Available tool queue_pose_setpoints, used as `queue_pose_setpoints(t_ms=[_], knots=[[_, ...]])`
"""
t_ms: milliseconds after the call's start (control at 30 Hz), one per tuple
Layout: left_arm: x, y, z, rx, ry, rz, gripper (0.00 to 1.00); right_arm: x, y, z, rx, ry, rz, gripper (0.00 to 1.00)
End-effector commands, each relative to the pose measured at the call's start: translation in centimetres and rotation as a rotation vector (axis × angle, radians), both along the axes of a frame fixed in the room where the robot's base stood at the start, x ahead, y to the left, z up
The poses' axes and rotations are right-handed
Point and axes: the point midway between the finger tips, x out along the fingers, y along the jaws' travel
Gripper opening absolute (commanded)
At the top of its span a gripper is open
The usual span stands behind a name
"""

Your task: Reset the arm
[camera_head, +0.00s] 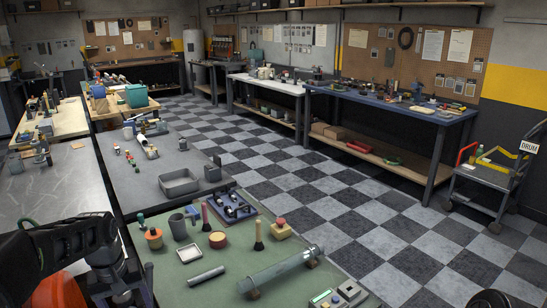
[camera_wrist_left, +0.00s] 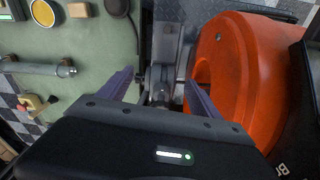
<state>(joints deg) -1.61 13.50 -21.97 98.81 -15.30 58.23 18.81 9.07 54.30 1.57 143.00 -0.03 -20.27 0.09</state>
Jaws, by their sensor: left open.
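My left arm comes in at the bottom left of the head view, with its gripper (camera_head: 128,290) low beside the green-topped table (camera_head: 170,285). In the left wrist view the left gripper (camera_wrist_left: 160,88) is open, its two fingers apart. A grey metal mechanism (camera_wrist_left: 160,60) shows between and beyond the fingers; I cannot tell whether they touch it. An orange rounded drum machine (camera_wrist_left: 240,75) is close on the right of that view. Part of the orange body (camera_head: 62,292) shows in the head view, mostly hidden behind my arm. My right gripper is not in view.
A blue workbench (camera_head: 400,108) and cart (camera_head: 490,170) stand beyond the open checkered floor (camera_head: 330,200).

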Motion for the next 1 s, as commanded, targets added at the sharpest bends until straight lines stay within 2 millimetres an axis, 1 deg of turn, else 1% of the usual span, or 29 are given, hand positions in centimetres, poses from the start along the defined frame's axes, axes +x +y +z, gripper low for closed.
queue_pose_setpoints(t_ms=[167,267,333,467,567,600,667,700,767,800,867,900,967,1000], knots=[[2.1,-0.4,-0.6,0.008,-0.094,-0.037,0.74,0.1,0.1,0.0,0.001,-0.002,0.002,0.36],[3.4,-1.3,-1.4,0.008,-0.153,-0.071,0.74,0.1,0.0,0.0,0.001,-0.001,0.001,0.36],[4.4,-2.5,-2.5,0.005,-0.194,-0.104,0.74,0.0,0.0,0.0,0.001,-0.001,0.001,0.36],[5.7,-5.8,-5.8,-0.009,-0.263,-0.176,0.74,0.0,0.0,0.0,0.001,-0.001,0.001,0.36],[6.0,-9.2,-9.4,-0.027,-0.306,-0.235,0.74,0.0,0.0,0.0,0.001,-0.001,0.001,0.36],[5.8,-10.7,-11.1,-0.037,-0.320,-0.260,0.74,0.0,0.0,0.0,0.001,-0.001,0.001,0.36],[4.8,-13.5,-14.1,-0.057,-0.334,-0.296,0.74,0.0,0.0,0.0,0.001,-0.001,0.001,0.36],[3.7,-15.5,-16.4,-0.075,-0.338,-0.321,0.74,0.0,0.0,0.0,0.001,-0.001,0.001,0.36],[1.4,-18.6,-19.6,-0.103,-0.338,-0.351,0.74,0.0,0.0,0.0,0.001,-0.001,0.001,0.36],[-0.5,-20.5,-21.7,-0.124,-0.329,-0.368,0.74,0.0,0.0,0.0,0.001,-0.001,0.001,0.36],[-3.7,-23.2,-24.3,-0.155,-0.309,-0.388,0.74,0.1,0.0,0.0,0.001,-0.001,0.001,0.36],[-6.0,-24.7,-25.8,-0.178,-0.289,-0.397,0.74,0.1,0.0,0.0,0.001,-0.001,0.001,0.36],[-9.6,-26.8,-27.5,-0.213,-0.250,-0.407,0.74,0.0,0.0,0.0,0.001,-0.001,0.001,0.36],[-11.8,-28.0,-28.4,-0.236,-0.221,-0.410,0.74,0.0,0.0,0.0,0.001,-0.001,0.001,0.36]])
